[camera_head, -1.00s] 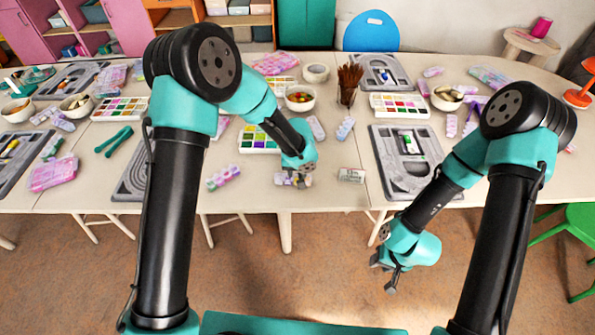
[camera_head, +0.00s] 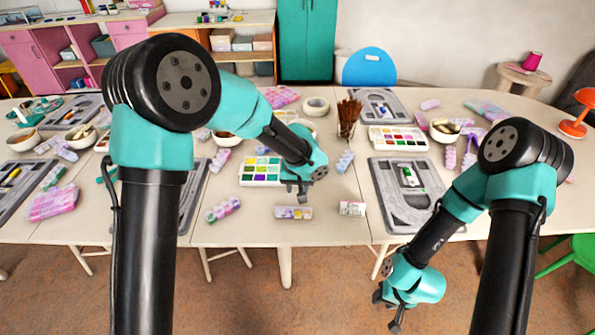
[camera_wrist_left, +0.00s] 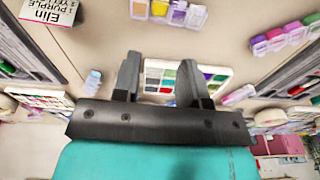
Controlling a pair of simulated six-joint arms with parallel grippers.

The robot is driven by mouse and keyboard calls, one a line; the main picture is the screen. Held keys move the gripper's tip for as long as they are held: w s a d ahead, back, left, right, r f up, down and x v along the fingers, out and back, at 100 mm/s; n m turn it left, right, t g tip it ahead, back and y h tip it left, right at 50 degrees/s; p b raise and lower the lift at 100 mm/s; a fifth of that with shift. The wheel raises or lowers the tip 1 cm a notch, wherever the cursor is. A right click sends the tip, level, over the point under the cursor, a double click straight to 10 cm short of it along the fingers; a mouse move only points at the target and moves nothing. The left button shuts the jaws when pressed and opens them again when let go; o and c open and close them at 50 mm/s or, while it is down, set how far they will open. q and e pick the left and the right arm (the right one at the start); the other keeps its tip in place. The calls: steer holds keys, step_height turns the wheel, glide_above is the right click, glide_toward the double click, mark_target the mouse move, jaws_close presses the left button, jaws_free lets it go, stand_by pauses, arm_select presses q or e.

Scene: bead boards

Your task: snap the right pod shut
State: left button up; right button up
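A small pod with several clear compartments (camera_head: 293,212) lies near the front edge of the table, purple and orange inside. It also shows at the top of the left wrist view (camera_wrist_left: 180,12). Whether its lid is fully down is too small to tell. A second pod with pink, green and purple cells (camera_head: 223,209) lies to its left, and at right in the wrist view (camera_wrist_left: 285,35). My left gripper (camera_head: 299,194) is open and empty, above the table just behind the first pod, apart from it. My right gripper (camera_head: 387,311) looks open and empty, below the front edge.
A printed name card (camera_head: 352,208) lies right of the first pod. A paint-like palette of coloured beads (camera_head: 243,173) lies behind. A grey bead board (camera_head: 430,212) is at right, with a cup of brown sticks (camera_head: 348,117) further back. Table is clear between pods and card.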

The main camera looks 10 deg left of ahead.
arm_select(q)
step_height(320, 180, up, 7)
steer(key=shift+s, duration=0.4)
